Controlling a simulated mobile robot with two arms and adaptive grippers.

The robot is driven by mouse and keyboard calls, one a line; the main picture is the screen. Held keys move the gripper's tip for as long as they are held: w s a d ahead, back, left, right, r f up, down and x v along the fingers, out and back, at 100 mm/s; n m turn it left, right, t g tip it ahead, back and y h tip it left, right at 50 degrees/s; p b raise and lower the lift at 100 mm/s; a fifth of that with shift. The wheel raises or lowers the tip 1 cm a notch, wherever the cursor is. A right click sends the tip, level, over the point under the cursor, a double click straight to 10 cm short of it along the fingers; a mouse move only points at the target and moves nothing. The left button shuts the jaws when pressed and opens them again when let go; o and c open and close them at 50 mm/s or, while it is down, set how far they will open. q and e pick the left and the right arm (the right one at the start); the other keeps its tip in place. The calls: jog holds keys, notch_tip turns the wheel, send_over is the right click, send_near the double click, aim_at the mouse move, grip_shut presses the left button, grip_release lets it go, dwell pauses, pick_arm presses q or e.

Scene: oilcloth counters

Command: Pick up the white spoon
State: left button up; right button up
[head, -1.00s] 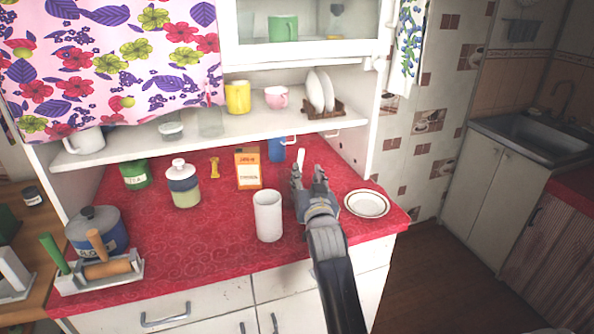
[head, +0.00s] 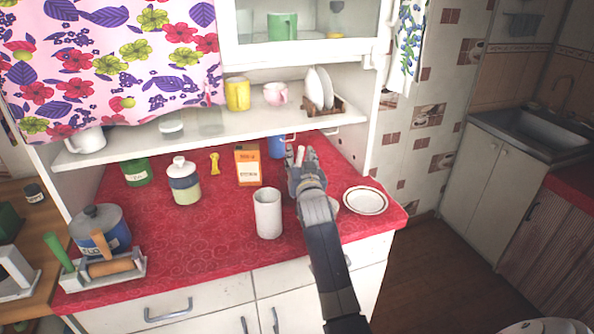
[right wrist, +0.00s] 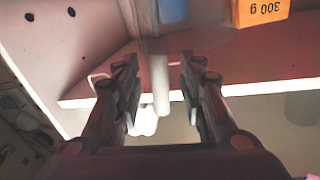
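The white spoon (head: 300,154) shows as a slim pale upright piece at the back right of the red counter, beside the blue mug (head: 277,147). Its lower part is hidden behind my gripper. My right gripper (head: 302,162) reaches over the counter to it. In the right wrist view, the pale spoon (right wrist: 160,85) lies between the two spread fingers of the gripper (right wrist: 158,90), with a visible gap on both sides. I cannot tell whether it stands in the mug. My left gripper is not in view.
An orange box (head: 248,165) and a white cylindrical cup (head: 268,213) stand left of my right arm. A white plate (head: 366,201) lies to its right. The shelf (head: 205,134) overhangs the counter's back. The front middle of the red counter (head: 200,238) is clear.

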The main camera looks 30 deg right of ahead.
jog(key=shift+c, duration=0.6)
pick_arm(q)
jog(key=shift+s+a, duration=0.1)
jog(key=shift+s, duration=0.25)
pick_arm(e)
grip_shut()
notch_tip(320, 180, up, 9)
jog(key=shift+r+b, duration=0.15)
jog(key=shift+b, duration=0.5)
jog(key=shift+r, duration=0.35)
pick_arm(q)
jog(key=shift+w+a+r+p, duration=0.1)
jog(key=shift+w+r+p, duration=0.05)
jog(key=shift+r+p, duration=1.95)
pick_arm(e)
jog(key=shift+r+p, duration=0.35)
jog(key=shift+r, duration=2.15)
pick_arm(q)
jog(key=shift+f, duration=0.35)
